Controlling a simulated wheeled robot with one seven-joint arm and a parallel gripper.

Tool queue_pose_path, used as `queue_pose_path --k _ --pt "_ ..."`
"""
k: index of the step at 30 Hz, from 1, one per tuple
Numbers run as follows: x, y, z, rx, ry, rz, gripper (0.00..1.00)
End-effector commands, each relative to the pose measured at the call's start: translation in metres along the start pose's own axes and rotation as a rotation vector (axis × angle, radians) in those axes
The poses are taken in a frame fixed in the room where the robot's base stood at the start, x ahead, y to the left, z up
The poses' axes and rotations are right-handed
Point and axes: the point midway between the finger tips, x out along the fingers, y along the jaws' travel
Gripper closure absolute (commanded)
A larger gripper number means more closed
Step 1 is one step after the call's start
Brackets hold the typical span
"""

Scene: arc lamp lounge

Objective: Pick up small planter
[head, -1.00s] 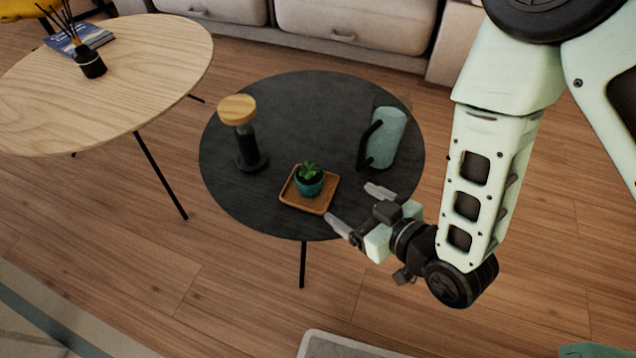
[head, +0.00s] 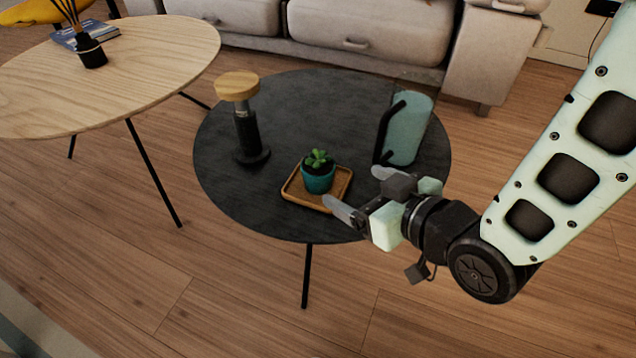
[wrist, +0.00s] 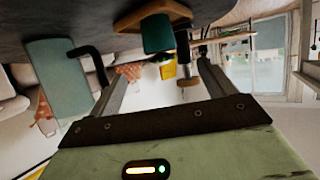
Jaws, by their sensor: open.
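The small planter (head: 318,178) is a teal pot with a green succulent. It stands upright on a square wooden tray (head: 290,190) near the front of the round dark table (head: 230,195). My gripper (head: 357,192) is open and empty, just right of the planter, its fingers pointing toward it. One finger overlaps the tray's right corner in the head view; contact cannot be told. In the wrist view, the picture is upside down, and the planter (wrist: 157,34) shows beyond and between the open fingers (wrist: 158,82), apart from them.
A teal pitcher (head: 410,132) with a black handle stands close behind my gripper. A black grinder with a wooden top (head: 238,86) stands left of the planter. A pale wooden table (head: 150,60) is at left, and a sofa (head: 370,35) is behind.

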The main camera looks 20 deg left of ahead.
Motion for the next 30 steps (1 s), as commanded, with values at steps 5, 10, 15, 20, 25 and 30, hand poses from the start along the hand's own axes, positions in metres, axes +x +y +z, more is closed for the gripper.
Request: queue_pose_path --k 5,10,15,20,25,30 --pt "0.020 0.000 0.005 -0.002 0.006 0.000 0.17" --pt "0.046 -0.001 0.003 -0.001 0.004 -0.002 0.17" --pt "0.067 -0.001 0.002 0.000 0.002 -0.001 0.17" --pt "0.075 0.000 0.001 0.000 0.002 -0.001 0.17" --pt "0.096 0.000 0.004 -0.001 0.004 -0.001 0.17" --pt "0.117 0.000 0.003 -0.001 0.003 -0.001 0.17"
